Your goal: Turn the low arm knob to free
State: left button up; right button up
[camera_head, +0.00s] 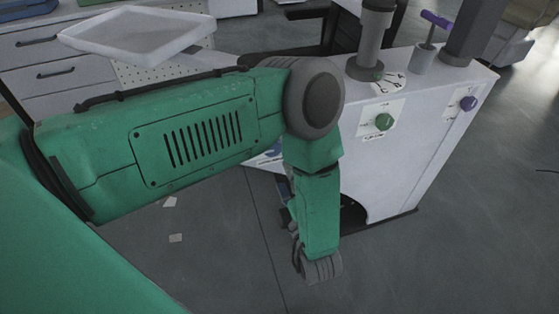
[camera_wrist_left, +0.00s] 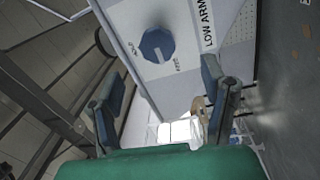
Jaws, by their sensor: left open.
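The low arm knob is a dark blue faceted knob (camera_wrist_left: 157,45) on a white panel in the left wrist view. The panel's lettering (camera_wrist_left: 207,25) reads "LOW ARM". In the head view, my green left arm hides the low arm knob and most of the gripper. My right gripper is not in view.
The white cabinet (camera_head: 395,165) carries a green knob (camera_head: 384,122), a purple knob (camera_head: 468,103) and grey columns (camera_head: 371,40). A purple T-handle (camera_head: 434,20) stands on top. A white tray (camera_head: 137,32) is at upper left. Open floor (camera_head: 420,265) lies in front.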

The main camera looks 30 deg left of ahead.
pick_arm(q)
jog(key=shift+v, duration=1.3)
